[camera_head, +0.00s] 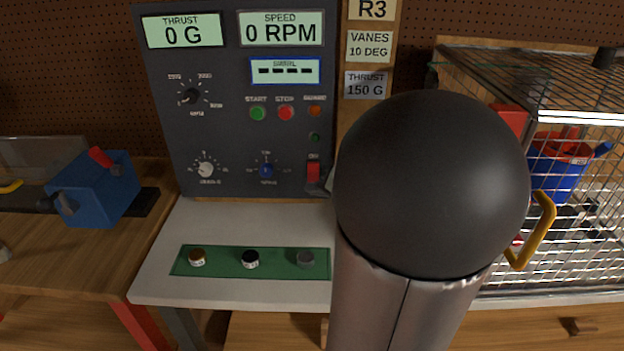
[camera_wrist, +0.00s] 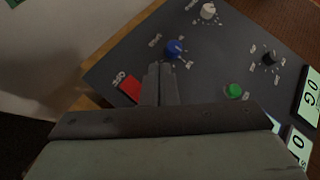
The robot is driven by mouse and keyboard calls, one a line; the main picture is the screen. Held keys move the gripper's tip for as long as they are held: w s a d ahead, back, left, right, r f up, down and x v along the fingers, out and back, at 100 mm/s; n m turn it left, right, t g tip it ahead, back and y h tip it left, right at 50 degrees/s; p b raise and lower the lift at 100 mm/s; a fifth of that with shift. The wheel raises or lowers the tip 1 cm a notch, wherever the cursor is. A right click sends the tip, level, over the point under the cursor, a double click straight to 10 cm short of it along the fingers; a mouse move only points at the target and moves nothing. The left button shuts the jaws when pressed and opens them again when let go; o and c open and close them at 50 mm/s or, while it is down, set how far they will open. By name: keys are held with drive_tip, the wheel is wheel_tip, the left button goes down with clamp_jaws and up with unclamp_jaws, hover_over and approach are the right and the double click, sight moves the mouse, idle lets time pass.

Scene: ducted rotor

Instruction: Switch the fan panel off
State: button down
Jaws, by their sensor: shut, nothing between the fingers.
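The dark fan panel (camera_head: 240,130) stands upright at the back of the white bench. Its red rocker switch (camera_head: 314,172) is at the lower right of the panel, with a small label above it. In the wrist view the red switch (camera_wrist: 130,88) lies just left of my gripper (camera_wrist: 159,72). My fingers are shut together, empty, with their tips close to the panel between the switch and the blue knob (camera_wrist: 174,48). I cannot tell whether they touch the panel. The displays read 0 G (camera_head: 184,33) and 0 RPM (camera_head: 281,31). My arm hides the gripper's body in the head view.
Green (camera_head: 257,113) and red (camera_head: 285,113) buttons and several knobs sit on the panel. A green strip (camera_head: 250,262) with three small knob-like pieces lies on the bench. A wire cage (camera_head: 570,190) with a yellow handle stands right; a blue box (camera_head: 100,190) stands left.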

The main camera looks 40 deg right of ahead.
sight(313, 172)
drive_tip(key=w+d+f+b, duration=0.1)
drive_tip(key=w+d+f, duration=0.2)
drive_tip(key=w+d, duration=0.2)
drive_tip(key=shift+w+f, duration=0.4)
drive_tip(key=shift+w, duration=0.15)
drive_tip(key=shift+w+d+f+b, duration=0.25)
drive_tip(key=shift+b, duration=0.7)
idle(1.4)
drive_tip(key=shift+r, duration=0.1)
drive_tip(key=shift+w+d+f+b, duration=0.25)
drive_tip(key=shift+w+d+b, duration=0.1)
drive_tip(key=shift+b, duration=0.15)
idle(0.7)
drive_tip(key=shift+s+a+r, duration=0.1)
drive_tip(key=shift+a, duration=0.05)
drive_tip(key=shift+s+a+r+b, duration=0.3)
drive_tip(key=shift+s+a+b, duration=0.15)
drive_tip(key=shift+s, duration=0.05)
